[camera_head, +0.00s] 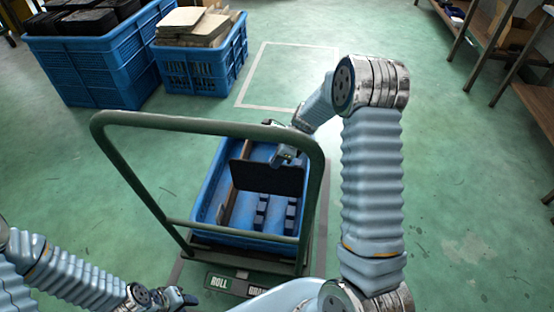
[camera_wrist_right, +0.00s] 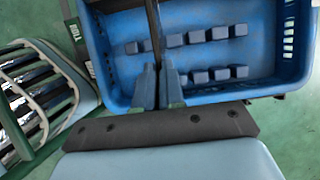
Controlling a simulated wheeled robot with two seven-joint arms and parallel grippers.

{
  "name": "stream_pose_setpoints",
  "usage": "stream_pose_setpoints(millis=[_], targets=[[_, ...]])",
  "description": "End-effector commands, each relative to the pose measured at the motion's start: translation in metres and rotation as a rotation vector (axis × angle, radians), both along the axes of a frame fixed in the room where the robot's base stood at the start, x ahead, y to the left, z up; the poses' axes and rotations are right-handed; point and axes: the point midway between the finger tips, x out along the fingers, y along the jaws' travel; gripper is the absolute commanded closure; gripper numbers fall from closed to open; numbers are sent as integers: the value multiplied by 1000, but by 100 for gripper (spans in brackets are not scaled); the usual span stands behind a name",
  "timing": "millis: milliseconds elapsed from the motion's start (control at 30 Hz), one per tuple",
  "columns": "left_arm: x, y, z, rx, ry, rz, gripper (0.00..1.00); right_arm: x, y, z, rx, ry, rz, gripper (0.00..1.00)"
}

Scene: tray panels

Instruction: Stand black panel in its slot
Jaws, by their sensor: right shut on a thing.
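The black panel (camera_head: 267,179) is upright across the blue tray (camera_head: 211,190), with its broad face toward the head camera. My right gripper (camera_head: 287,156) is shut on its upper edge near the right end. In the right wrist view the panel (camera_wrist_right: 152,30) shows edge-on as a thin dark strip running up from between my right fingers (camera_wrist_right: 158,88). Two rows of blue slot blocks (camera_head: 261,212) stand on the tray floor, in front of the panel. I cannot tell whether its lower edge touches the floor or sits between blocks. My left gripper (camera_head: 181,298) is low at the left, away from the tray, its jaws unclear.
The tray rests on a cart with a green handle frame (camera_head: 206,125) arching over its near side. A brown strip (camera_head: 234,172) runs along the tray's left part. Blue crates (camera_head: 93,62) stand at the back left, shelves at the right. Floor right of the cart is clear.

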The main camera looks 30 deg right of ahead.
Motion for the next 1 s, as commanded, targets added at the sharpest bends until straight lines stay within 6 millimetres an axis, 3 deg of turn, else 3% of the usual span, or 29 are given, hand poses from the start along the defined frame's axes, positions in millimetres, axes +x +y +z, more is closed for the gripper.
stream_pose_setpoints(millis=[467,1000], targets=[[0,0,1,0,0,0,62,-1,1,-2,0,0,-1,100],[0,0,-14,0,0,0,62,-1,0,-23,0,0,0,100]])
